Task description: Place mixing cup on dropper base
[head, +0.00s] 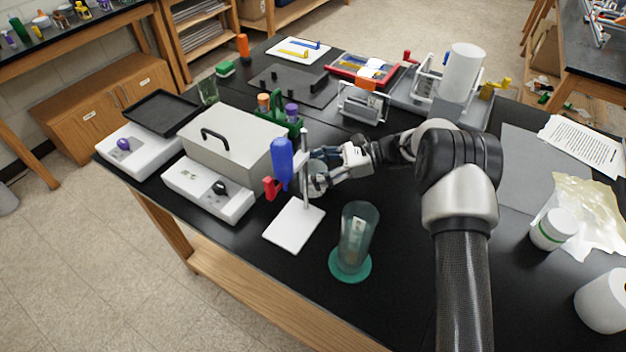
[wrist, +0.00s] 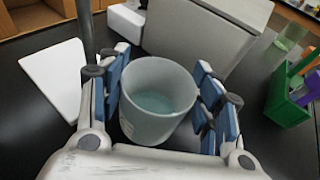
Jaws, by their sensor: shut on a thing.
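The mixing cup (wrist: 157,100) is a translucent, pale grey-green cup, upright between my gripper's fingers, with its open mouth and inside showing in the wrist view. My gripper (wrist: 160,84) has blue pads on both sides of the cup and is shut on it. In the head view my gripper (head: 318,178) is just behind and right of the stand's rod, and the cup is mostly hidden. The dropper base (head: 294,226) is a flat white plate with an upright rod, a red clamp (head: 271,188) and a blue dropper (head: 282,162). Its bare plate shows left of the cup in the wrist view (wrist: 58,78).
A grey box-shaped instrument (head: 235,148) and white scales (head: 207,190) stand left of the stand. A green-based glass cylinder (head: 356,240) stands at the front right. A green rack (head: 285,122) with bottles is behind.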

